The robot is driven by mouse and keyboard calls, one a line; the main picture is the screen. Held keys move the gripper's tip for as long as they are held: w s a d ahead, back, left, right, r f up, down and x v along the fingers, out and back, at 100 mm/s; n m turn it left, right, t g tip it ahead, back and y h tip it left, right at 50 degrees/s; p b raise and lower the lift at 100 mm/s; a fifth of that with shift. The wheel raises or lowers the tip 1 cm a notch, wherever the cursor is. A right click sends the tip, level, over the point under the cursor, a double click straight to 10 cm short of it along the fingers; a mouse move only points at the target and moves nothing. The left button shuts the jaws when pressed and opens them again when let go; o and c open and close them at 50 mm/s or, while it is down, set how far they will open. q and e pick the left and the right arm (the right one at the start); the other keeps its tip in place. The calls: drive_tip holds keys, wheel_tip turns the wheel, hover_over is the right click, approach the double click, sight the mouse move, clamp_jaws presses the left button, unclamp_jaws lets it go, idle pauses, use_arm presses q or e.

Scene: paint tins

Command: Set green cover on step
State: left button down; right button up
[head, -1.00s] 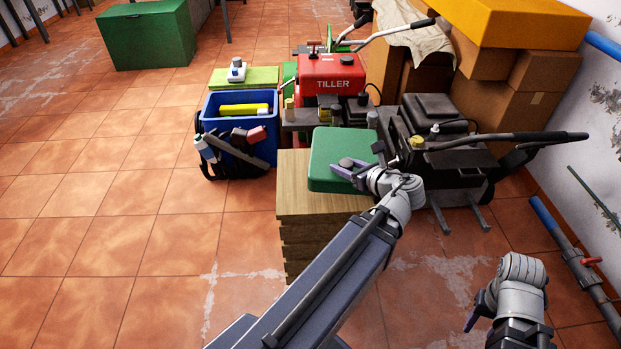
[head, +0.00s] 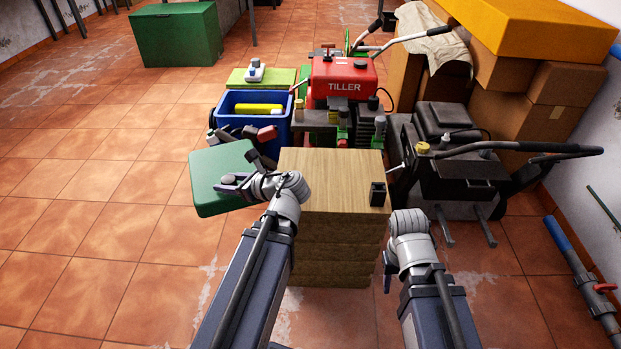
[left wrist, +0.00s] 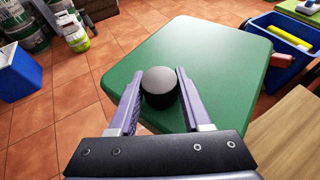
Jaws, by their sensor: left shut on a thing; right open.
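The green cover (head: 219,165) is a flat rounded slab with a grey-topped black knob (left wrist: 160,85). My left gripper (head: 232,184) is shut on that knob and holds the cover to the left of the wooden stepped block (head: 325,175), beyond its left edge. The cover also fills the middle of the left wrist view (left wrist: 215,60), with one finger on each side of the knob. The block's top is bare wood except for a small black object (head: 377,193) near its right front corner. My right gripper (head: 387,268) is open, low by the block's right side, mostly hidden by its wrist.
A blue bin (head: 275,109) with a yellow item stands behind the block. The red tiller (head: 343,83) stands behind it, and a black machine (head: 455,175) with a long handle stands to the right. Open tiled floor (head: 90,230) lies to the left.

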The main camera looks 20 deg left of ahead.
use_arm(q)
drive_tip(key=w+d+r+m+t+p, duration=0.2)
drive_tip(key=w+d+t, duration=0.1)
drive_tip(key=w+d, duration=0.7)
drive_tip(key=r+m+t+h+p, duration=0.2)
drive_tip(key=m, duration=0.1)
hover_over(331, 195)
wheel_tip(331, 195, down, 7)
drive_tip(key=b, duration=0.6)
drive_tip(key=shift+r+b, duration=0.2)
drive_tip(key=shift+b, duration=0.15)
drive_tip(key=shift+f, duration=0.1)
wheel_tip(331, 195, down, 4)
drive_tip(key=b, duration=0.3)
drive_tip(key=shift+r+b, duration=0.25)
drive_tip(key=shift+b, duration=0.1)
drive_tip(key=shift+f, duration=0.2)
drive_tip(key=shift+c, duration=1.8)
unclamp_jaws()
drive_tip(key=shift+r, duration=0.1)
